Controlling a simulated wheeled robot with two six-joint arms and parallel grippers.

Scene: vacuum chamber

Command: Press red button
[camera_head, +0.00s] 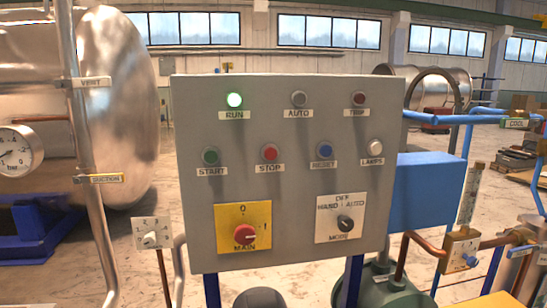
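A grey control panel (290,184) faces me in the middle of the head view. A red button (270,152) labelled STOP sits in its middle row, between the green START button (210,156) and the blue RESET button (325,149). A dark red TRIP lamp (359,99) is at the top right, unlit. A red MAIN rotary switch (245,232) is on a yellow plate at the lower left. The green RUN lamp (234,100) is lit. No gripper shows in this view.
Blue pipes (450,119) and a blue box (425,190) are at the right. The space directly in front of the panel's buttons looks clear.

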